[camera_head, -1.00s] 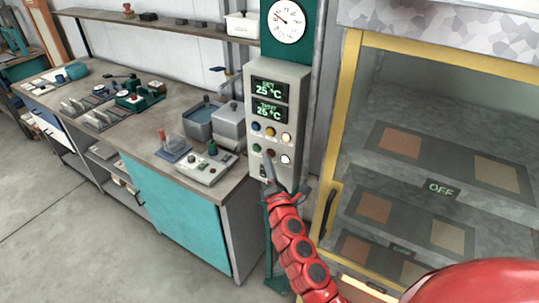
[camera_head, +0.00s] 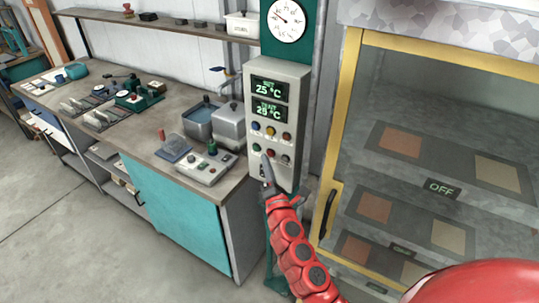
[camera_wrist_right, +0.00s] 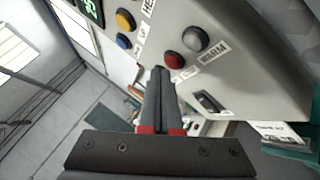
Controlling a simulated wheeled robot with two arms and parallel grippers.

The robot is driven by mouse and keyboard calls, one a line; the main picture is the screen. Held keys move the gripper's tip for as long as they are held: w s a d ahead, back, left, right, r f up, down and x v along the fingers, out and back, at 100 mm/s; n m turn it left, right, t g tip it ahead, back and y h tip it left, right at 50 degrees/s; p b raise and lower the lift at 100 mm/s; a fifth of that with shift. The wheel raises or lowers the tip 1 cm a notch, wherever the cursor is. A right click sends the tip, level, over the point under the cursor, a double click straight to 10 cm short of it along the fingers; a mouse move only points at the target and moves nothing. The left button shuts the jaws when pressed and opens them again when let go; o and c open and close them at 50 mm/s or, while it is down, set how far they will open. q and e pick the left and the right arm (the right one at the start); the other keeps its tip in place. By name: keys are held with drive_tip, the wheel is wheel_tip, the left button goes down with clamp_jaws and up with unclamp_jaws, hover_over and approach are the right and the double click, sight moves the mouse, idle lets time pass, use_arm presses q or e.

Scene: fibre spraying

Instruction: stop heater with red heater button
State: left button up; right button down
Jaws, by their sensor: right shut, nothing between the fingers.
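The grey control panel (camera_head: 279,178) stands upright between the workbench and the glass-fronted oven. Its red button (camera_head: 271,153) sits in the lower button row; it also shows in the right wrist view (camera_wrist_right: 174,61). My right gripper (camera_head: 265,160) is shut and empty, with its tip just below and left of the red button. In the wrist view its fingertips (camera_wrist_right: 160,72) are beside the button; I cannot tell whether they touch. A round grey lamp (camera_wrist_right: 195,38) by the "WARM" label looks unlit. My left gripper is not in view.
The oven (camera_head: 345,130) has a yellow frame and an "OFF" sign (camera_head: 439,187). Blue, yellow and green buttons sit close to the red one. A black switch (camera_wrist_right: 211,102) is lower on the panel. The workbench (camera_head: 150,145) stands left, with open floor before it.

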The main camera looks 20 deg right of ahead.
drive_tip(key=shift+s+a, duration=0.15)
drive_tip(key=shift+a, duration=0.05)
drive_tip(key=s+a, duration=0.1)
drive_tip(key=a, duration=0.1)
drive_tip(key=s+a+b, duration=0.1)
drive_tip(key=s+a, duration=0.1)
drive_tip(key=shift+r, duration=0.1)
idle(0.5)
idle(0.6)
